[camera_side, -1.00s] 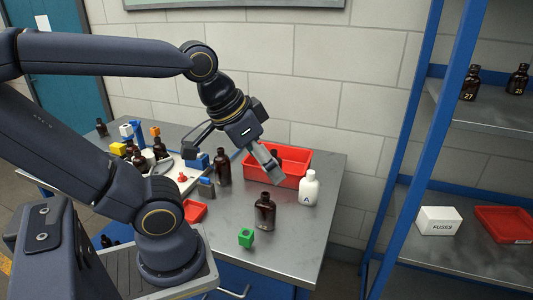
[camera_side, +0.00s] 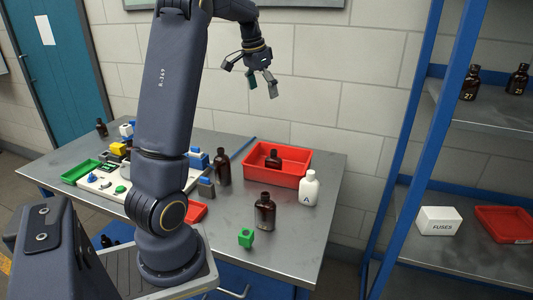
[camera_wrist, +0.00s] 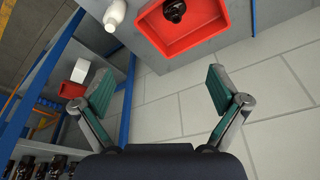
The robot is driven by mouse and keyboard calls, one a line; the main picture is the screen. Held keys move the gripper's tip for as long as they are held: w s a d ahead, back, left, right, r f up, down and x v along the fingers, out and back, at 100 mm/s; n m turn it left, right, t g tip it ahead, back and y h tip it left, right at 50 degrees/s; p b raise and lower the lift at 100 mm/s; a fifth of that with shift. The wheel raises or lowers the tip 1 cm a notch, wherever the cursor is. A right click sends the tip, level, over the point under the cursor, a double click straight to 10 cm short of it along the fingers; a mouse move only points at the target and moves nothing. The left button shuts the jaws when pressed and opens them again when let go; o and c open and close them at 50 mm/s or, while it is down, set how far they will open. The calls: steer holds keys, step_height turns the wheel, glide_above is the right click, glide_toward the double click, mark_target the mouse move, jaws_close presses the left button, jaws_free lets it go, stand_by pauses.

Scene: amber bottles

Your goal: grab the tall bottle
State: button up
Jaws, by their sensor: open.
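Several amber bottles stand on the grey table in the side view. A slim one (camera_side: 222,168) left of the red bin looks the tallest. A wider one (camera_side: 265,212) stands near the front. Another (camera_side: 273,160) is inside the red bin (camera_side: 291,179), and its dark top (camera_wrist: 174,10) shows in the wrist view. My gripper (camera_side: 262,87) is open and empty, high above the table in front of the wall. In the wrist view its two fingers (camera_wrist: 160,82) are spread with nothing between them. The slim bottle is not visible in the wrist view.
A white bottle marked A (camera_side: 309,189) stands beside the bin. A green block (camera_side: 246,237) lies near the front edge. A white board (camera_side: 112,184) with coloured parts and a green tray (camera_side: 80,172) are at left. A blue-framed shelf (camera_side: 432,120) stands at right.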

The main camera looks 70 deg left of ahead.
steer(key=s+a+f+n+g, duration=0.2)
steer(key=s+a+f, duration=0.3)
steer(key=a+f, duration=0.4)
steer(key=n, duration=0.2)
glide_above(222, 148)
step_height(222, 148, down, 5)
steer(key=shift+g+h, duration=0.3)
steer(key=shift+h, duration=0.1)
step_height(222, 148, down, 10)
steer(key=shift+s+f, duration=0.1)
steer(key=shift+f, duration=0.1)
steer(key=shift+s+f, duration=0.15)
steer(key=shift+f, duration=2.6)
steer(key=shift+c, duration=0.4)
